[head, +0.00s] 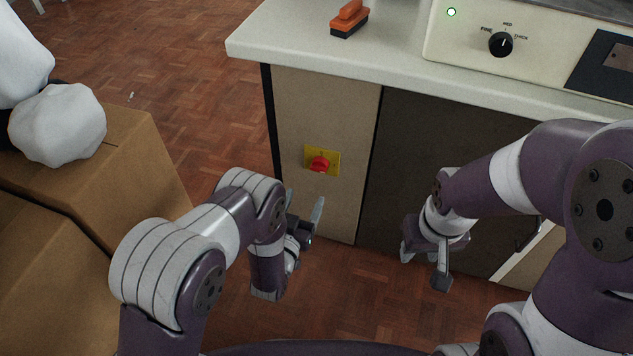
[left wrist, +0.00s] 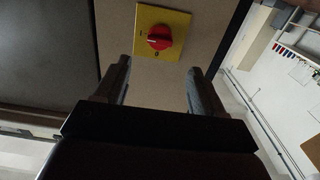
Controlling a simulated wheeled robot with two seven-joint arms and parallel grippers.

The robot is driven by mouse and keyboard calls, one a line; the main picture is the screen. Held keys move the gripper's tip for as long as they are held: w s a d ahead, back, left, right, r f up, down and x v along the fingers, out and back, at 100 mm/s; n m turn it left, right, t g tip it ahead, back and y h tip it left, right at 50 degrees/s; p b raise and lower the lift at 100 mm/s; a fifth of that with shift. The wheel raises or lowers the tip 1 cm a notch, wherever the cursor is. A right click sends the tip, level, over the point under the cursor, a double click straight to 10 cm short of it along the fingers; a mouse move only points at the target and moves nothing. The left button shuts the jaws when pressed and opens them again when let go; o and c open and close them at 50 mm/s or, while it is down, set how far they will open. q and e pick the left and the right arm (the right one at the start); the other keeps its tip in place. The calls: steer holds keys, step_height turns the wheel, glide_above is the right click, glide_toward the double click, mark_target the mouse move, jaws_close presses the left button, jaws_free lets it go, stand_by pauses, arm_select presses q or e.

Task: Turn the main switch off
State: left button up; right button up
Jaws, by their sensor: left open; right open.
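The main switch is a red rotary knob (head: 319,164) on a yellow plate (head: 334,160), set in the beige front panel below the counter. In the left wrist view the red knob (left wrist: 159,38) sits on its yellow plate (left wrist: 180,20), ahead of and between my fingers. My right gripper (head: 424,265) is open and empty, lower right of the switch.
The counter (head: 300,45) holds an orange-handled brush (head: 349,18) and a machine with a black dial (head: 501,44) and a lit green lamp (head: 451,12). Cardboard boxes (head: 130,150) with white bundles (head: 58,122) stand at the left. Wooden floor (head: 215,100) is free between boxes and counter.

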mark_target(318, 169)
arm_select(q)
steer(key=b+x, duration=0.4)
steer(key=x, duration=0.6)
steer(key=shift+w+d, duration=0.1)
steer(key=shift+w, duration=0.1)
steer(key=shift+r, duration=0.1)
steer(key=c, duration=1)
